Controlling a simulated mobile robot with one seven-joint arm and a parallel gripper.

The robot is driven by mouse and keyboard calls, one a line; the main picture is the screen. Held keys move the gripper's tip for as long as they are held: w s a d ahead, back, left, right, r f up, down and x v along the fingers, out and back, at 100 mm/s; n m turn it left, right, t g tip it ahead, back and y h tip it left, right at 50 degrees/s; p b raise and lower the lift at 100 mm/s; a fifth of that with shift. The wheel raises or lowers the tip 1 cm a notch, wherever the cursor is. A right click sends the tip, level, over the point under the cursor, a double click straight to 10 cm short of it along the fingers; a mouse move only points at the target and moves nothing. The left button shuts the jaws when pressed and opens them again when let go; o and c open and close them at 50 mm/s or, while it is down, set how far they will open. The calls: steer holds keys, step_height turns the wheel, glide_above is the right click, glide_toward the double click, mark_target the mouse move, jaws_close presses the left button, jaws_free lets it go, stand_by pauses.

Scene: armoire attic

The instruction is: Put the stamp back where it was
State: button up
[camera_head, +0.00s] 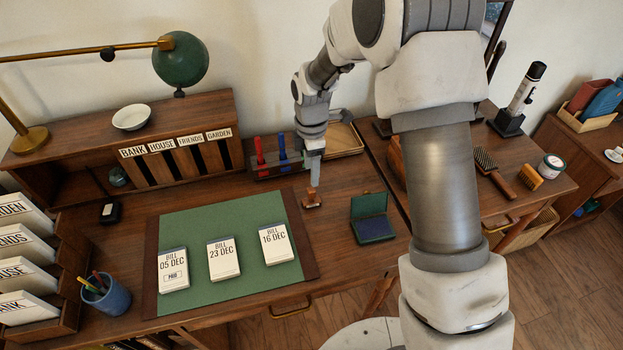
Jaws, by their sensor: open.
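The stamp (312,201), a small wooden block with an upright handle, stands on the desk just right of the green desk mat. My gripper (314,181) points down right above the stamp, with its fingertips at the top of the handle. It is open; I cannot tell whether the fingers touch the handle. An open ink pad (375,228) with a dark blue surface lies to the right of the stamp. Three bill cards lie on the mat (197,233); the left card (173,271), marked 05 DEC, bears a small boxed imprint.
A rack with red and blue pens (261,171) and a wooden tray (343,140) stand behind my gripper. A pen cup (108,297) and a small black object (110,212) are at left. A labelled pigeonhole shelf (200,106) lines the back. My arm hides part of the right side.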

steer(key=shift+d+r, duration=0.15)
steer(key=shift+r, duration=0.8)
steer(key=s+d+r+m+t, duration=0.2)
steer(key=s+d+r+m, duration=0.4)
steer(key=r, duration=0.5)
steer(key=s+d+r+m+t, duration=0.2)
steer(key=s+d+r+m, duration=0.3)
steer(key=s+r+m, duration=0.4)
steer(key=s+d+r+m+t, duration=0.1)
steer(key=s+d+r+m, duration=0.2)
steer(key=s+m, duration=0.3)
steer(key=s, duration=0.4)
steer(key=shift+t, duration=0.3)
steer(key=shift+r, duration=0.15)
steer(key=shift+r+p, duration=0.75)
steer(key=shift+p, duration=0.15)
